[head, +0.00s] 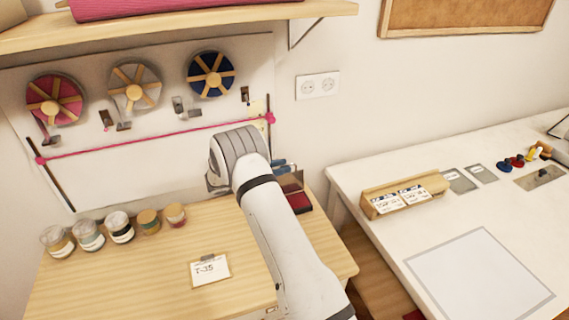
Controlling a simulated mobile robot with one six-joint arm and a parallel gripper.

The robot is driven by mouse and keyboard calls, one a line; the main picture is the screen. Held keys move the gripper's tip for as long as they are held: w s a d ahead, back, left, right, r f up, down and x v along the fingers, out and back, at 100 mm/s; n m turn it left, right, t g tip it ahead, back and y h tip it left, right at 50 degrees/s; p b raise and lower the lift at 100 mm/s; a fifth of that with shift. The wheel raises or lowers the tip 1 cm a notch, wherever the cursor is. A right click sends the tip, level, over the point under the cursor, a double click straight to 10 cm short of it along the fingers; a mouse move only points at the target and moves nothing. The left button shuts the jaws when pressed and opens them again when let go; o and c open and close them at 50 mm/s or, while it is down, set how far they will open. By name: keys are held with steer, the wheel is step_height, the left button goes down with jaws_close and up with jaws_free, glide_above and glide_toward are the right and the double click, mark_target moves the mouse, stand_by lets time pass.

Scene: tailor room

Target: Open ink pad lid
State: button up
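A dark red ink pad (299,201) in a dark case sits on the wooden table, just right of my arm. My arm covers part of it. A dark panel at its back seems to stand upright, but I cannot tell whether this is the lid. My wrist is above the table, to the left of the ink pad in the picture. My gripper's fingers are hidden behind my arm, so contact with the pad does not show.
Several jars (120,228) stand along the left of the wooden table (120,285), near a card marked T-35 (210,269). A pink cord (150,139) runs across the wall panel below three spools. A white table (400,175) with a wooden card holder (385,189) stands at right.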

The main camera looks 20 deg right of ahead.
steer(key=shift+d, duration=0.85)
steer(key=shift+c, duration=0.4)
jaws_close()
